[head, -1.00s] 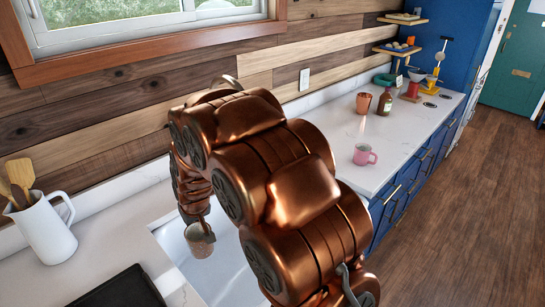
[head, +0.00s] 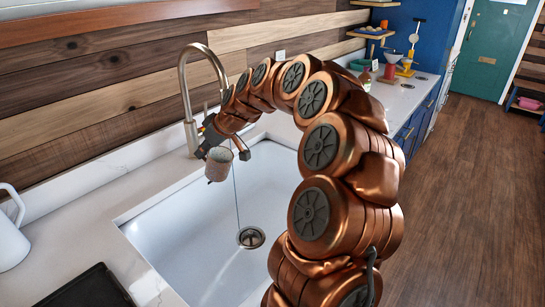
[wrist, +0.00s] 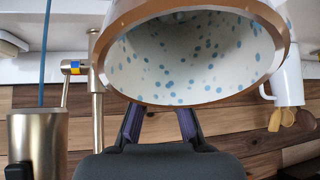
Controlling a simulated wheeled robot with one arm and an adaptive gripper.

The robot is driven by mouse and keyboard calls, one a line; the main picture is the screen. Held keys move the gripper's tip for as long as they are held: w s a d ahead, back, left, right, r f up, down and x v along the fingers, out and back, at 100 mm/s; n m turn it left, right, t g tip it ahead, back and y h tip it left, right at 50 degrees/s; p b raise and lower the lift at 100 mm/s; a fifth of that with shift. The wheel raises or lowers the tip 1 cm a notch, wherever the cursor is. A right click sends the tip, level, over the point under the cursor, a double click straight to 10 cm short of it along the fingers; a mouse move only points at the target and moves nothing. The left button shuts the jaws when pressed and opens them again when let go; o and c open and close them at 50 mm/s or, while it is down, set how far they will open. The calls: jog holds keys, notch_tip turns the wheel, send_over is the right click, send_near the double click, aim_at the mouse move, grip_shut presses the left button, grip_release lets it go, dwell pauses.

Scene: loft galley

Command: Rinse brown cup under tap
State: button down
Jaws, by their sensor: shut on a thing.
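The cup (head: 218,165) hangs over the left part of the white sink, near the tap (head: 188,95). My arm hides part of the spout in the head view.
The sink basin (head: 185,250) is empty, with a round drain (head: 251,237). A white jug (head: 10,232) and a black tray (head: 90,290) are on the left counter.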

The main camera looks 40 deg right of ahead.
jog(key=s+d+f+n+t+y+b, duration=0.1)
jog(key=s+d+b, duration=0.3)
jog(key=d, duration=0.5)
jog(key=s+d+f+y+b, duration=0.1)
jog(key=s+d+b, duration=0.1)
jog(key=s+d, duration=0.5)
jog(key=w+a+f+p, duration=0.2)
jog(key=w+a+p, duration=0.2)
jog(key=w, duration=0.9)
jog(key=shift+a+f, duration=0.15)
jog(key=shift+a, duration=0.8)
jog(key=shift+w, duration=0.1)
jog(key=shift+w+d, duration=0.15)
jog(key=shift+d, duration=0.05)
jog(key=shift+w+d+f+b, duration=0.1)
jog(key=shift+w+d+b, duration=0.15)
jog(key=shift+b, duration=0.15)
jog(key=shift+s+a+b, duration=0.4)
jog(key=shift+a+b, duration=0.05)
jog(key=shift+b, duration=0.35)
